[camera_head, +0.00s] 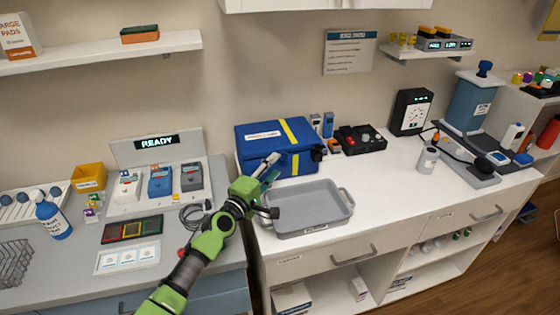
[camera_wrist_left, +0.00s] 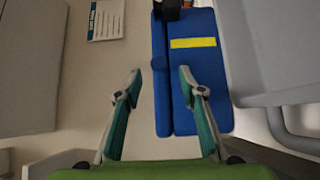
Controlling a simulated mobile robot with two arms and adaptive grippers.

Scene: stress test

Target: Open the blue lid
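The blue box with its blue lid (camera_head: 265,134) stands against the wall on the white counter. The lid looks closed and has a yellow stripe and a white label. My left gripper (camera_head: 273,186) is in front of the box, with one finger overlapping its front edge in the head view. In the left wrist view the fingers of my left gripper (camera_wrist_left: 160,75) are spread wide with nothing between them. The blue box (camera_wrist_left: 200,85) with a yellow strip lies ahead and behind the right finger there; contact cannot be told. My right gripper is not in view.
A grey tray (camera_head: 318,202) lies just in front of the box, close to my left gripper; its rim shows in the left wrist view (camera_wrist_left: 285,97). The counter right of the tray is clear.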

